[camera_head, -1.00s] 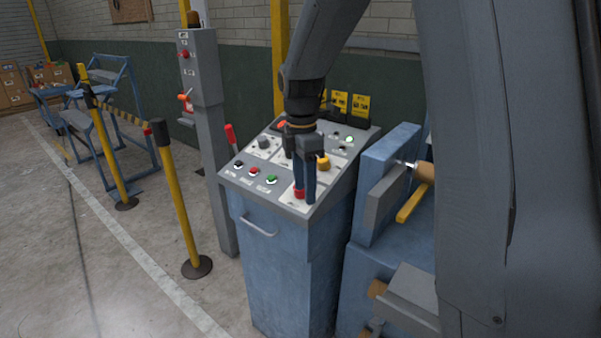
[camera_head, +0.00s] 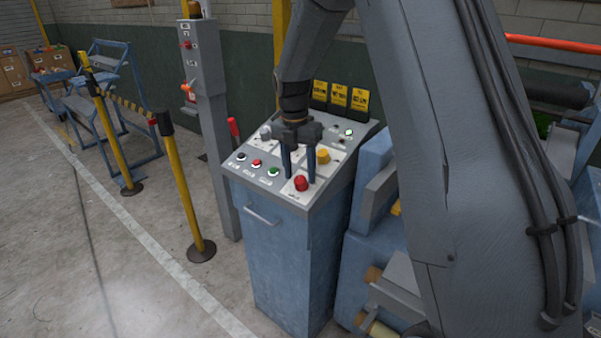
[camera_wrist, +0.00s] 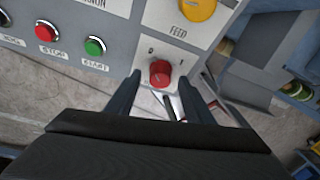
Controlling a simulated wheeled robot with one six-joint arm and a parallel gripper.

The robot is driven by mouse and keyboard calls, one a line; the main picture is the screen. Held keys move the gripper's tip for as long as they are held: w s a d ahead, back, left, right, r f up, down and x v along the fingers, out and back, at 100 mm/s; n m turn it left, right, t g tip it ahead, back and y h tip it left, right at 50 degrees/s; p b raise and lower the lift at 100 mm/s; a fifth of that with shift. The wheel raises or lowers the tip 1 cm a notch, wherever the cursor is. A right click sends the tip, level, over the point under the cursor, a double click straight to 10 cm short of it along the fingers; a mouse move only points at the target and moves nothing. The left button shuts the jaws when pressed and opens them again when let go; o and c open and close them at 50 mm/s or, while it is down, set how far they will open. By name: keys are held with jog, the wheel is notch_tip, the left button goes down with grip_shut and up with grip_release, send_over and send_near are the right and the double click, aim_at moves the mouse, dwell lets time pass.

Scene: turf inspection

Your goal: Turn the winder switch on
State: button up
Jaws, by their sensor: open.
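The red rotary knob (camera_head: 301,184) sits on a white plate near the front right corner of the sloped console top. In the wrist view the red knob (camera_wrist: 160,72) has a "0" mark on its plate; its own name label cannot be read. My gripper (camera_head: 300,177) points down over the console, open, with one finger on each side of the knob in the picture. In the wrist view the fingers of my gripper (camera_wrist: 160,82) flank the knob with visible gaps. I cannot tell how far above the plate the tips are.
A yellow knob marked FEED (camera_wrist: 197,8) is just behind the red one. A red STOP button (camera_wrist: 46,31) and a green START button (camera_wrist: 95,46) lie to the left. Yellow tags (camera_head: 338,94) stand at the console's back. A blue machine (camera_head: 372,180) stands close right.

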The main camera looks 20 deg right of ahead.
jog(key=shift+f, duration=0.75)
jog(key=c, duration=1.1)
jog(key=shift+o, duration=0.3)
